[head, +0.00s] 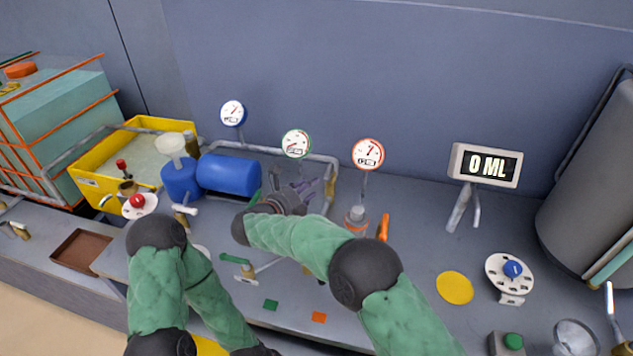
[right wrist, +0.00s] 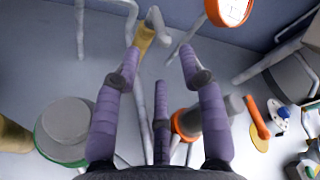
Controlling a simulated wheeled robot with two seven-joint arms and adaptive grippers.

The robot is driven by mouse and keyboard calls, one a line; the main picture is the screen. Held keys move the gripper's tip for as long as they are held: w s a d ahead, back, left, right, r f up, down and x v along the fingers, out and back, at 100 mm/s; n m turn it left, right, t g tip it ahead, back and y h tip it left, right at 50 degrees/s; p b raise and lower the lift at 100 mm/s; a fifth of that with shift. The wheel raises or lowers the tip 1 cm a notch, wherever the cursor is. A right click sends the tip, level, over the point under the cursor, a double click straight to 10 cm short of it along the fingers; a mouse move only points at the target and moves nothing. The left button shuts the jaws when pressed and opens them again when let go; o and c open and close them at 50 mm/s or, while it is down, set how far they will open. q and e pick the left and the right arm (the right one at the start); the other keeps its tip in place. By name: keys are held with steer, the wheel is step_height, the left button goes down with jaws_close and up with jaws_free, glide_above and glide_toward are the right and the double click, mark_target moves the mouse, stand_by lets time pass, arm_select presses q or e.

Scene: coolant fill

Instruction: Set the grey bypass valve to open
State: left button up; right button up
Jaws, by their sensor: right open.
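In the right wrist view, a brass valve (right wrist: 145,36) with a light grey handle (right wrist: 156,24) stands ahead of my right gripper (right wrist: 160,58), just beyond and between its purple fingertips. The fingers are spread and empty, and I see no contact with the valve.
A blue tank (head: 228,174) and a yellow tray (head: 112,182) stand to the left. An orange lever (head: 383,227) and an orange-collared fitting (head: 355,218) are close on the right. A 0 ML display (head: 486,165) stands farther right.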

steer(key=shift+v, duration=1.45)
steer(key=shift+r, duration=0.15)
